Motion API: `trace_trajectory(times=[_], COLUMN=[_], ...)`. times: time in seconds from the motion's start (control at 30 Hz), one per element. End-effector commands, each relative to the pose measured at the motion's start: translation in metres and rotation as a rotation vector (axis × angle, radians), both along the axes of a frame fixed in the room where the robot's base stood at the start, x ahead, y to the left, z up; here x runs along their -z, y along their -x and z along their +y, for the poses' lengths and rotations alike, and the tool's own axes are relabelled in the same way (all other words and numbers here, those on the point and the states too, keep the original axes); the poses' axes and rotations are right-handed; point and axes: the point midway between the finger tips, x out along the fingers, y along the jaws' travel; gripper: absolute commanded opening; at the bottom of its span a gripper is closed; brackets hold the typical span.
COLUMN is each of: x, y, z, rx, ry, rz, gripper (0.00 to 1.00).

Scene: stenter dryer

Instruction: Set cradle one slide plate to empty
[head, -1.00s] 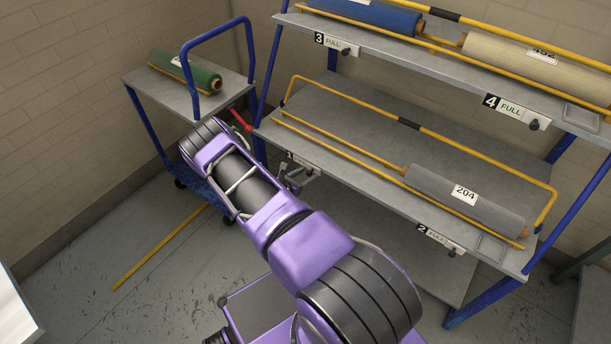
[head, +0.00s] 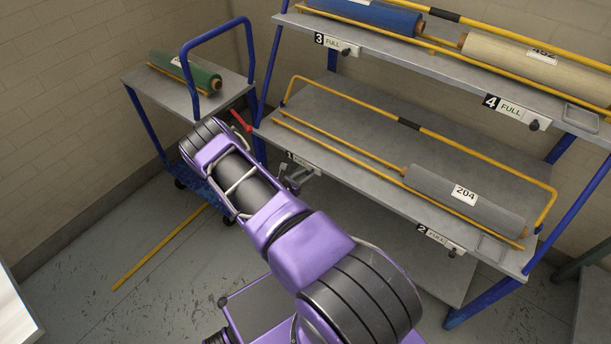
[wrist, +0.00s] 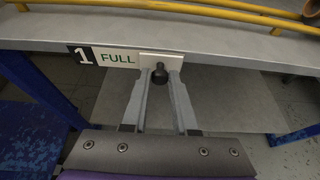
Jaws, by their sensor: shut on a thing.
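The cradle one slide plate (wrist: 150,62) is a pale plate on the shelf's front edge, beside the black "1" tag (wrist: 84,56). The green word "FULL" (wrist: 117,59) shows left of the plate in the wrist view. A dark round knob (wrist: 159,75) sits on the plate. My gripper (wrist: 160,78) is shut on the knob, a grey finger at each side. In the head view my gripper (head: 296,178) is at the number 1 label (head: 304,162), partly hidden by my arm. The cradle one space (head: 340,118) on the shelf above is bare.
A grey roll marked 204 (head: 466,198) lies in cradle two on the same shelf. A green roll (head: 186,70) lies on a blue-framed trolley at the left. A blue roll (head: 370,14) and a beige roll (head: 530,58) lie on the shelf above. Yellow rails run along the shelves.

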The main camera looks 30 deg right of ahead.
Motion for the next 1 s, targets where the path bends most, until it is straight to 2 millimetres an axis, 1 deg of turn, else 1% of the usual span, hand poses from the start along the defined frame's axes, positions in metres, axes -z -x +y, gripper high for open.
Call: trace_trajectory(times=[0.8,0.87,1.0], x=[0.001,0.002,0.007], y=[0.001,-0.002,-0.019], z=[0.0,0.001,0.007], rx=[0.002,0.001,-0.001], ry=[0.0,0.0,0.0], rz=[0.001,-0.001,-0.003], gripper=[0.0,0.0,0.0])
